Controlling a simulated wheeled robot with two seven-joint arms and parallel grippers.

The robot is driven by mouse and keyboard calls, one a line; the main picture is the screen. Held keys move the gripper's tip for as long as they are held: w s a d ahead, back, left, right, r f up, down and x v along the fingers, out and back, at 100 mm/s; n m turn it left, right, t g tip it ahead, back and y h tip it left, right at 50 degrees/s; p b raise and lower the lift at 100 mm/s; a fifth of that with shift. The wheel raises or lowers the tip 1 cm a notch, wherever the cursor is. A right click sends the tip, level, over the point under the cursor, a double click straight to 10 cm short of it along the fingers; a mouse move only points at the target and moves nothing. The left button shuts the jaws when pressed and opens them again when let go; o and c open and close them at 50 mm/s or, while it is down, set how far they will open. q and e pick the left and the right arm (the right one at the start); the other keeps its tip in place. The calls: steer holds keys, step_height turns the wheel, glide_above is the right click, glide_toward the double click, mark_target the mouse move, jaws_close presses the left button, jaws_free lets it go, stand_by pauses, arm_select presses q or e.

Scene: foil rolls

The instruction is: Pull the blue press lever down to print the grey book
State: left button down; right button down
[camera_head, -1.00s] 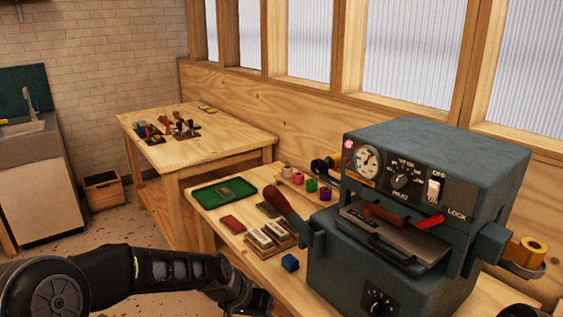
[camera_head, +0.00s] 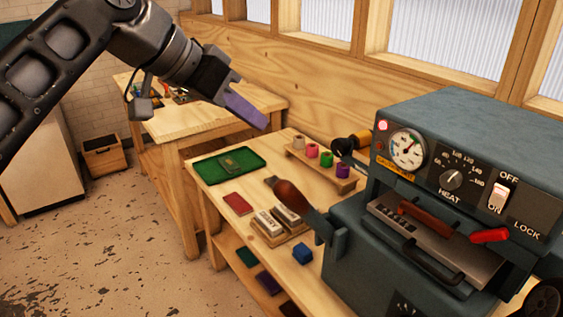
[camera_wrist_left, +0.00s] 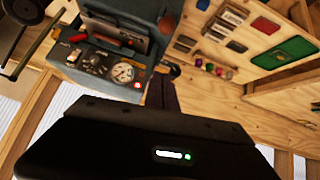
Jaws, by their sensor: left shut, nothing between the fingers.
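The blue-grey press (camera_head: 460,120) stands at the right of the head view. Its side lever, with a brown wooden grip (camera_head: 292,197), slants up and left from the press's left side. My left gripper (camera_head: 259,118) is shut and empty, in the air above and behind the lever, and apart from it. Its purple-grey fingers point down and right. The left wrist view shows the press (camera_wrist_left: 105,60) and a dark part of the gripper (camera_wrist_left: 160,92). A dark grey flat item (camera_head: 271,182) lies by the lever grip; I cannot tell if it is the grey book. My right gripper is not seen.
Several coloured foil rolls (camera_head: 312,150) stand behind. Another table (camera_head: 190,128) is farther back.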

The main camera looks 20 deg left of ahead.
arm_select(q)
steer(key=shift+s, duration=0.1)
glide_above(280, 181)
steer(key=w, duration=0.2)
steer(key=f, duration=0.7)
steer(key=shift+d, duration=0.4)
steer(key=f, duration=0.1)
steer(key=s+f, duration=0.1)
steer(key=a+f, duration=0.1)
steer(key=shift+s+f, duration=0.15)
steer(key=shift+s, duration=0.25)
steer(key=shift+d+f, duration=0.1)
steer(key=shift+f, duration=0.1)
